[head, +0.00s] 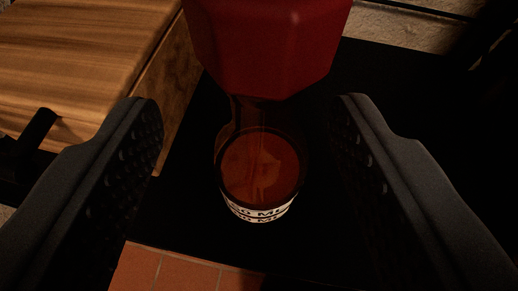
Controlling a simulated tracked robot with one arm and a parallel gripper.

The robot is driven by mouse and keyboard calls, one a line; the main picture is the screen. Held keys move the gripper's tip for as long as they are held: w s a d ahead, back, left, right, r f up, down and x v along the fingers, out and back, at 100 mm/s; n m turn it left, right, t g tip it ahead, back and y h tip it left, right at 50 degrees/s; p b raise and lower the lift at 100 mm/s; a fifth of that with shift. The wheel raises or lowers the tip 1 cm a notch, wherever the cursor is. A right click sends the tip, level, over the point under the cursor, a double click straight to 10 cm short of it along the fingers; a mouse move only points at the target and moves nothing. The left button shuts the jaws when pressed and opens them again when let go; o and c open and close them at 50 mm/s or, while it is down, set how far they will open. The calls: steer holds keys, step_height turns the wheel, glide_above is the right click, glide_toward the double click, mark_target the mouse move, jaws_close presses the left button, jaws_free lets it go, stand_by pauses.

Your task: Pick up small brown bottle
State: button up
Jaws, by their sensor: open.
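A small brown bottle (260,170) stands on a black surface in the middle of the head view. It looks dark amber and glassy, with a white label band with black letters low on its near side. My gripper (250,125) is open, with one dark finger to the left of the bottle and one to the right. There is a visible gap on each side, and neither finger appears to touch it. The bottle's far upper part meets or is overlapped by a red object; I cannot tell if they touch.
The large red faceted object (268,45) is just behind the bottle. The black surface (185,205) has an edge close in front, with terracotta tiles (175,270) below. A wooden top (75,55) lies to the left, with a dark handle (38,130). The right side is very dark.

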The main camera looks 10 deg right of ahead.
mark_target(268, 116)
steer(key=x, duration=0.1)
steer(key=b+x, duration=0.1)
steer(key=x, duration=0.1)
steer(key=shift+w+d, duration=0.15)
steer(key=shift+d, duration=0.3)
steer(key=shift+w+f, duration=0.25)
steer(key=shift+w, duration=0.4)
jaws_close()
